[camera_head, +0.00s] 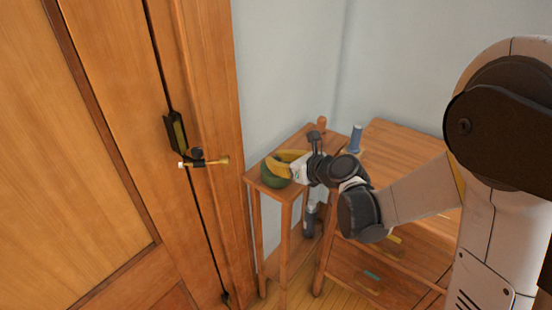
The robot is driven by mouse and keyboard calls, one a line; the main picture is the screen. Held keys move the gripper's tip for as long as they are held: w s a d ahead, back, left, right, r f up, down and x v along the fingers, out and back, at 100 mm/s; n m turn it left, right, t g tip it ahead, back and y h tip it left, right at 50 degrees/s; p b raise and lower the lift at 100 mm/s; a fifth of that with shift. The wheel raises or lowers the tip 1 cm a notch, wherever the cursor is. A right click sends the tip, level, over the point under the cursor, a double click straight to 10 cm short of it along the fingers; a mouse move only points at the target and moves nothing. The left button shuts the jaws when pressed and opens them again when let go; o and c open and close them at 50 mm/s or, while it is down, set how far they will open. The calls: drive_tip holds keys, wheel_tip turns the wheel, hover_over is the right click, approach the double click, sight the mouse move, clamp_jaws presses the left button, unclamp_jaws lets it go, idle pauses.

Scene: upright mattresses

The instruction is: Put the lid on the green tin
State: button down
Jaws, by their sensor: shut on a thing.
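A dark green rounded thing (271,180) sits on the front left part of a narrow wooden stand. I cannot tell whether it is the green tin or a bowl. Yellow curved shapes, like bananas, lie in or against it. My gripper (305,168) is over the stand, just right of the green thing, with my arm coming in from the right. It is shut on a small whitish thing (298,173) at its tips, close beside the yellow and green things. I cannot tell whether this is the lid. The gripper hides part of the stand top.
The wooden stand (253,177) is narrow, against the pale wall. A wooden drawer chest (400,142) stands to its right, with a blue cylinder (356,137) near its back left.

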drive_tip(key=shift+f+b, duration=0.3)
drive_tip(key=shift+f, duration=0.2)
drive_tip(key=c, duration=1.3)
unclamp_jaws()
drive_tip(key=shift+o, duration=0.2)
drive_tip(key=s+d+r+n+g+h, duration=0.1)
drive_tip(key=s+d+n+h, duration=0.2)
drive_tip(key=s+d+n, duration=0.3)
drive_tip(key=s+d+r+n+g+h, duration=0.1)
drive_tip(key=s+d+n, duration=0.5)
drive_tip(key=s+n, duration=0.6)
drive_tip(key=s+d+r+n+g+h, duration=0.1)
drive_tip(key=s+d+n+h, duration=0.3)
drive_tip(key=s+n, duration=0.5)
drive_tip(key=shift+s+d+r+n+h, duration=0.2)
drive_tip(key=shift+d+r+n+h, duration=0.15)
drive_tip(key=shift+d+r, duration=0.6)
